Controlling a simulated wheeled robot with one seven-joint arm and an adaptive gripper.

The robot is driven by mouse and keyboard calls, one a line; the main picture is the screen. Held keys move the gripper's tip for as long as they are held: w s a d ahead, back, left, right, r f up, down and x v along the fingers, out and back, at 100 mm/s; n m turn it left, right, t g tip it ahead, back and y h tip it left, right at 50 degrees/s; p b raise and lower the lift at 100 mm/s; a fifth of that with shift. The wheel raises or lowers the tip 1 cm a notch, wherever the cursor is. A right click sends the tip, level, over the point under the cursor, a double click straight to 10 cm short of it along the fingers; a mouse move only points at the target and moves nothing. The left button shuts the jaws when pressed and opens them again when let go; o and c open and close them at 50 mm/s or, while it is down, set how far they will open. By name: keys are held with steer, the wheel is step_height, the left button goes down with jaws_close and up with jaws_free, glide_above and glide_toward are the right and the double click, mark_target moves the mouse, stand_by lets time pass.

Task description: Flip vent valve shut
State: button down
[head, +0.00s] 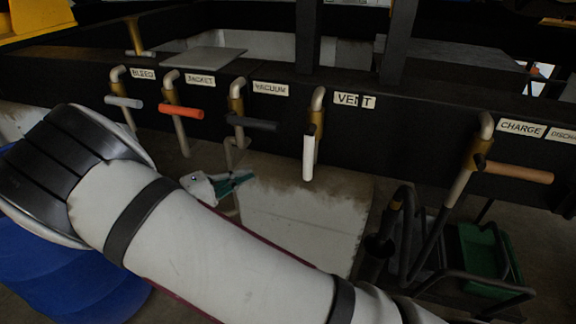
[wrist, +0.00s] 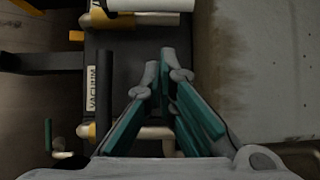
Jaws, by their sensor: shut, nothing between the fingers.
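The vent valve has a white lever (head: 308,157) hanging down, roughly in line with its pipe, left of and below the VENT label (head: 355,101). In the wrist view the white lever (wrist: 150,5) is cut off by the top edge, beside a brass fitting. My gripper (head: 245,178), with teal finger pads, is left of the lever and below the vacuum valve, apart from the lever. In the wrist view my gripper (wrist: 165,68) is shut and empty, pointing toward the top of the picture. The lever's contact with its valve body is partly hidden.
The vacuum valve's black lever (head: 252,123) is close above my gripper and also shows in the wrist view (wrist: 104,88). The jacket lever (head: 181,111) is orange, and the bleed lever (head: 123,101) pale. The charge lever (head: 518,172) is tan. Black hoses and a green bin (head: 484,252) stand lower right.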

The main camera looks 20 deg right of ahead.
mark_target(310, 153)
steer(key=shift+a+f+t, duration=0.15)
steer(key=shift+a+t, duration=0.15)
steer(key=shift+a, duration=0.1)
steer(key=s+d+p+x, duration=0.1)
steer(key=s+p+x, duration=0.2)
steer(key=x, duration=0.9)
steer(key=shift+w+d, duration=0.2)
steer(key=shift+d, duration=0.25)
